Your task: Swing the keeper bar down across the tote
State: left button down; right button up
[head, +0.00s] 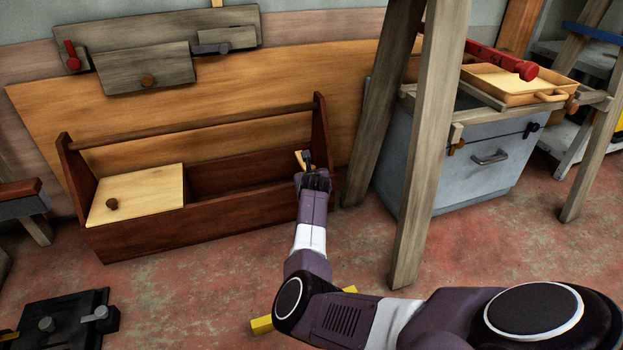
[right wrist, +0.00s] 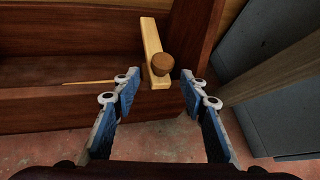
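The tote (head: 160,235) is a dark red-brown open wooden box with a round carrying rail, standing on the floor against the boards. The keeper bar (right wrist: 151,40) is a short pale wooden strip with a brown round knob (right wrist: 162,64), at the tote's right end. It points up and away in the right wrist view; a small part (head: 300,157) shows in the head view beside my gripper. My right gripper (head: 307,170) is at that end of the tote. Its blue-padded fingers (right wrist: 168,92) are open and empty, with the knob ahead of and between them. My left gripper is out of view.
A pale lid (head: 145,190) with a knob covers the tote's left part; the right part is open. A wooden post (head: 428,150) and a grey chest (head: 455,170) stand to the right. A yellow bar (head: 262,324) lies near my arm.

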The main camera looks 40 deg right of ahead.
jog(key=shift+v, duration=2.35)
jog(key=shift+f, duration=0.1)
